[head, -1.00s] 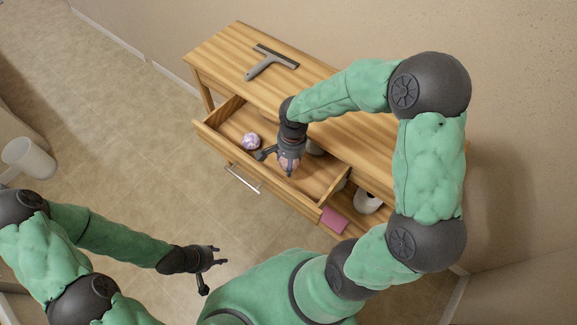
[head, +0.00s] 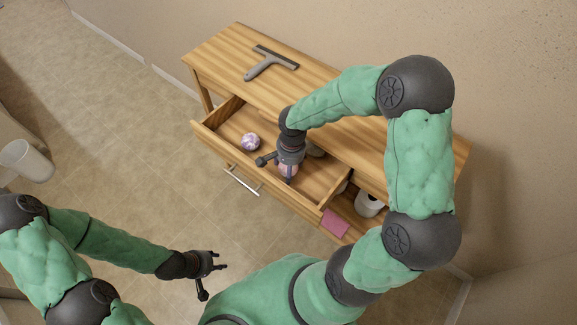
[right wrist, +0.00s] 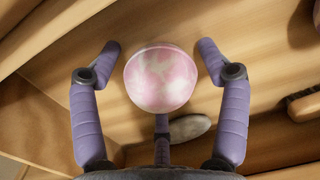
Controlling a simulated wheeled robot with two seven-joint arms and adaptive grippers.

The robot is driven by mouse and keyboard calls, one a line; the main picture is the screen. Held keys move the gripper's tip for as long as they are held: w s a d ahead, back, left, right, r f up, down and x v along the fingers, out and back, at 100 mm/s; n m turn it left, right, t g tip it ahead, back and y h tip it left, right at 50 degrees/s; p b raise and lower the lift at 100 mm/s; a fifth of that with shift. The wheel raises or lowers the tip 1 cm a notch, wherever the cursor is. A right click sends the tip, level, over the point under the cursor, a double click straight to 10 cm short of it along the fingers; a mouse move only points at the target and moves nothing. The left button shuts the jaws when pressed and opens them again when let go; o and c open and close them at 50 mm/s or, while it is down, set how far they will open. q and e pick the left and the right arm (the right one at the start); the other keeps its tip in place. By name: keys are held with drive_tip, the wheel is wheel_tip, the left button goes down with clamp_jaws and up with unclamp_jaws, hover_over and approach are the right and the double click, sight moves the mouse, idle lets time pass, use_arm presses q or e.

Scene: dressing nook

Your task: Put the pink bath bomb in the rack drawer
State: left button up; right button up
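The pink bath bomb (right wrist: 160,77), a pink and white marbled ball, sits between the spread purple fingers of my right gripper (right wrist: 160,55) in the right wrist view. Small gaps show between the side fingers and the ball, so this gripper looks open around it. In the head view my right gripper (head: 287,170) reaches down into the pulled-out rack drawer (head: 232,118), with the ball low at its fingers, partly hidden. My left gripper (head: 212,275) is open and empty, out over the floor at the lower left of the rack.
A purple and white ball (head: 250,141) lies in the drawer's left part. A grey oval thing (right wrist: 190,128) and a brush (right wrist: 303,108) show near my right gripper. A squeegee (head: 270,64) lies on the rack top. A white roll (head: 368,204) and pink item (head: 335,222) are below.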

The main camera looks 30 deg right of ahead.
idle(0.3)
drive_tip(key=shift+r, duration=0.25)
drive_tip(key=r+p, duration=0.1)
drive_tip(key=r, duration=0.3)
drive_tip(key=r+p, duration=0.2)
drive_tip(key=r, duration=0.2)
drive_tip(key=r+p, duration=0.1)
drive_tip(key=r, duration=0.2)
drive_tip(key=shift+s+d+r+p, duration=0.1)
drive_tip(key=shift+d+r+p, duration=0.2)
drive_tip(key=shift+r, duration=0.1)
idle(0.5)
